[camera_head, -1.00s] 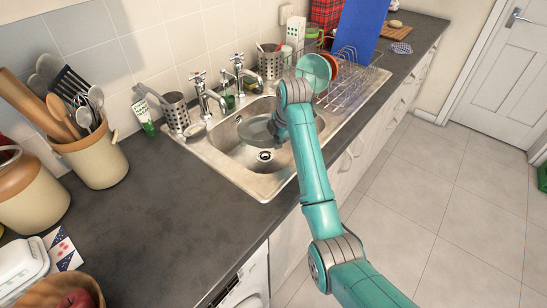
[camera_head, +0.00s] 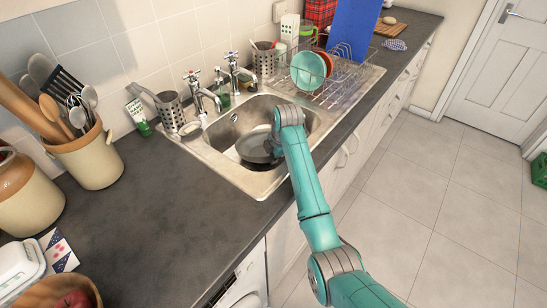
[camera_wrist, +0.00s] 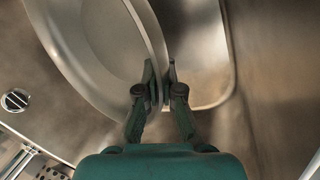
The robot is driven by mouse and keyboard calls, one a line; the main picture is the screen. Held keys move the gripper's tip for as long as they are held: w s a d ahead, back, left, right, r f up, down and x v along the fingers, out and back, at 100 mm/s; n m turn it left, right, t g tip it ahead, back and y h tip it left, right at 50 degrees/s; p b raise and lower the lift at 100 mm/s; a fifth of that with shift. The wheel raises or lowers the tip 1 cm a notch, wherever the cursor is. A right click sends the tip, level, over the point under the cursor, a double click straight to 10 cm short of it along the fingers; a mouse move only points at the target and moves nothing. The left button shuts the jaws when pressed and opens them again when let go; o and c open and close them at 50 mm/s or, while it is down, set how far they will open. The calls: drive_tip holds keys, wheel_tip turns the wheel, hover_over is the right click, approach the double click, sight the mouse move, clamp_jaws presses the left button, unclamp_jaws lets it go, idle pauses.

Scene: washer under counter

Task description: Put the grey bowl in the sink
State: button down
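The grey bowl (camera_head: 257,147) is inside the sink basin, low down and over the drain. It also shows large in the wrist view (camera_wrist: 95,45). The metal sink (camera_head: 218,158) is set into the dark counter. My gripper (camera_wrist: 162,82) has its two fingers closed on the bowl's rim, one on each side of it. In the head view the fingers are mostly hidden by my wrist. I cannot tell whether the bowl touches the basin floor.
Two taps (camera_head: 197,90) stand behind the basin. A dish rack (camera_head: 345,80) with plates stands on the drainer to the right. A utensil crock (camera_head: 90,160) stands at the left.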

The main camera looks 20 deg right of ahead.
drive_tip(key=c, duration=1.3)
unclamp_jaws()
drive_tip(key=v, duration=1.2)
drive_tip(key=shift+r, duration=0.1)
